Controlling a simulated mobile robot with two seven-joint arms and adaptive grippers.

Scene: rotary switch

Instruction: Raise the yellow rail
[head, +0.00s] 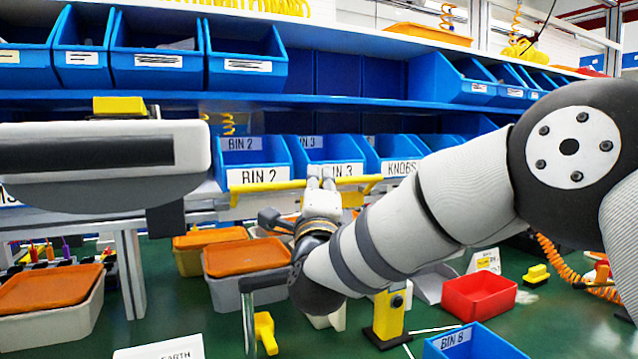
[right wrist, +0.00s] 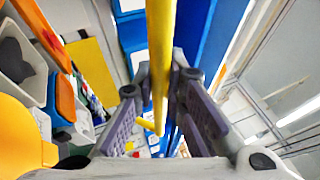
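The yellow rail (head: 268,187) runs level along the front of the lower blue bins, with a short bent end at each side. My right gripper (head: 320,183) is at the rail's middle, reaching up to it from below and in front. In the right wrist view the rail (right wrist: 161,50) passes between the two spread fingers of my right gripper (right wrist: 160,85). A gap shows beside the rail, so the fingers look open around it, not clamped. My right forearm hides part of the bench under the rail. My left gripper is not seen.
Blue bins (head: 259,176) stand right behind the rail. Orange-lidded boxes (head: 245,257), a yellow post (head: 388,315) and a red bin (head: 478,297) are below on the green surface. A white, dark-faced unit (head: 100,150) hangs at left.

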